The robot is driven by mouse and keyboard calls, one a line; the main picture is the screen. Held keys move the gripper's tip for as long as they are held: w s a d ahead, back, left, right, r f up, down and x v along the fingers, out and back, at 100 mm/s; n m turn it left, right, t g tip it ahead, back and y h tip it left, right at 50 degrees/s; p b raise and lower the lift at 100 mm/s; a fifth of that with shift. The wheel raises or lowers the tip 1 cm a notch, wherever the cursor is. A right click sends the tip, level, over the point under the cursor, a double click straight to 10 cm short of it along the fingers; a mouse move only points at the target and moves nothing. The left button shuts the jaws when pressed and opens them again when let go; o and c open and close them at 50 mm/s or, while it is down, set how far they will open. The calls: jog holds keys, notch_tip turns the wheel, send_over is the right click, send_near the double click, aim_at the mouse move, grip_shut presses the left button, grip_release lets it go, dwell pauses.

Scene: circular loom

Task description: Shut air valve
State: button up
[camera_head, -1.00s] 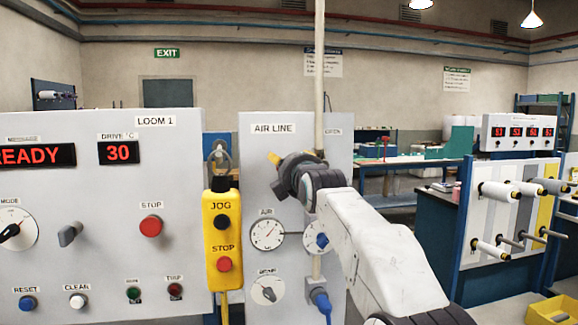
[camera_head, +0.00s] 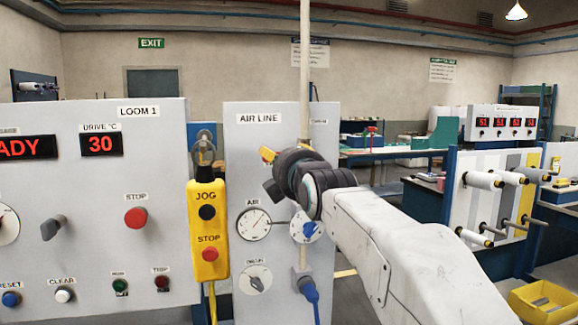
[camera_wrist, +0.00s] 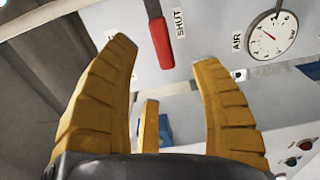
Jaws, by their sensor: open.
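The air valve's red lever (camera_wrist: 161,42) shows in the wrist view, beside a SHUT label (camera_wrist: 178,22) on the pale panel. My gripper (camera_wrist: 163,58) has its yellow fingers spread, and the lever's lower end appears in the gap beyond their tips. I see no contact with it. In the head view my gripper (camera_head: 268,155) is in front of the AIR LINE panel (camera_head: 240,165), below its title and above the AIR gauge (camera_head: 253,224). The lever is not visible in the head view, where my gripper and wrist cover that part of the panel.
A yellow JOG/STOP pendant (camera_head: 208,230) hangs just left of the AIR LINE panel. The LOOM 1 panel (camera_head: 95,180) is farther left. A vertical pipe (camera_head: 304,70) rises behind my wrist. A spool rack (camera_head: 495,200) and yellow bin (camera_head: 545,300) are at right.

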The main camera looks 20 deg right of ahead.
jog(key=shift+s, duration=2.15)
jog(key=shift+c, duration=0.3)
